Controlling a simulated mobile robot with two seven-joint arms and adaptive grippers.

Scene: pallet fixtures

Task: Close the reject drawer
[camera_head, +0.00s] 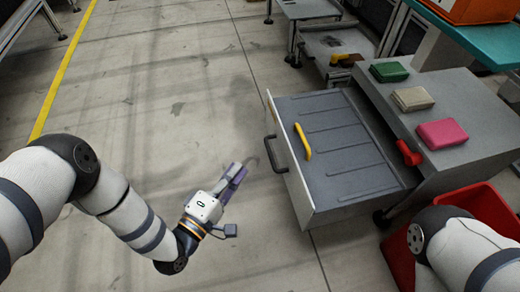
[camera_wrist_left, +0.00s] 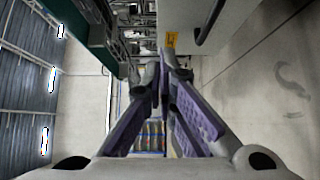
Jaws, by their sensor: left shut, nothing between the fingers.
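The reject drawer (camera_head: 345,150) is pulled well out of the grey cabinet (camera_head: 470,105) in the head view. Its pale front panel (camera_head: 291,155) faces left and carries a dark handle (camera_head: 274,153). My left gripper (camera_head: 238,170) is shut and empty, to the left of the handle and apart from it in the picture. In the left wrist view its purple-padded fingers (camera_wrist_left: 164,72) come together at the tips. A pale panel with a dark bar (camera_wrist_left: 203,18) at the top there looks like the drawer front. My right gripper is out of view.
Green (camera_head: 389,72), beige (camera_head: 412,98) and pink (camera_head: 442,134) blocks lie on the cabinet top. A yellow piece (camera_head: 302,141) shows at the drawer's front and a red piece (camera_head: 409,153) at the cabinet edge. A red bin (camera_head: 482,203) stands lower right. Floor left of the drawer is clear.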

